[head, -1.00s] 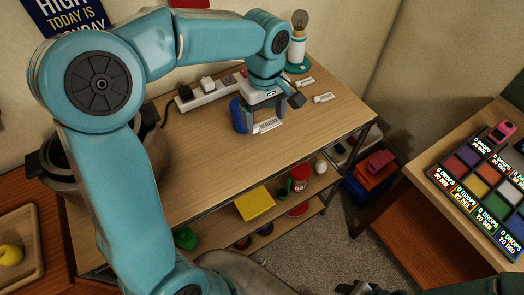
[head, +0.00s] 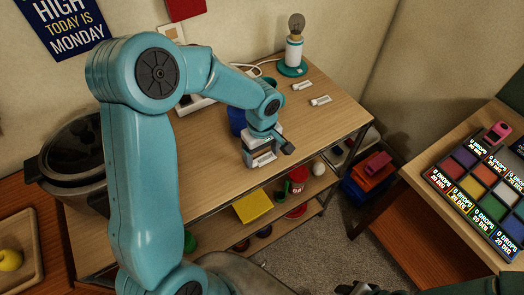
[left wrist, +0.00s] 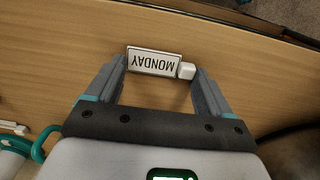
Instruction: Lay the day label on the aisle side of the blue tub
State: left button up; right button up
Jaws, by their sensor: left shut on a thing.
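The day label (left wrist: 153,62) is a white plate reading MONDAY, upside down in the left wrist view, with a white block at its end. My left gripper (left wrist: 160,72) is shut on it, one finger at each end. In the head view the label (head: 263,159) is low over the bench top, close to the front edge; I cannot tell whether it touches the wood. The blue tub (head: 237,119) stands behind my left gripper (head: 260,152), partly hidden by my arm. A dark part at the bottom edge may be my right gripper (head: 368,287); its jaws are unclear.
Two other white labels (head: 320,100) lie at the bench's right, near a bulb lamp (head: 294,50). A power strip (head: 195,103) is behind my arm. A pot (head: 72,160) stands left. Shelves below hold a yellow box (head: 253,206).

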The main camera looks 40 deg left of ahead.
aim_at(261, 159)
pick_arm(q)
jog(key=shift+f, duration=0.1)
jog(key=shift+s+f+b, duration=0.1)
jog(key=shift+b, duration=0.2)
jog(key=o, duration=0.9)
jog(key=shift+r+p, duration=0.45)
notch_tip(261, 159, up, 12)
jog(key=shift+f+b, duration=0.2)
jog(key=shift+b, duration=0.25)
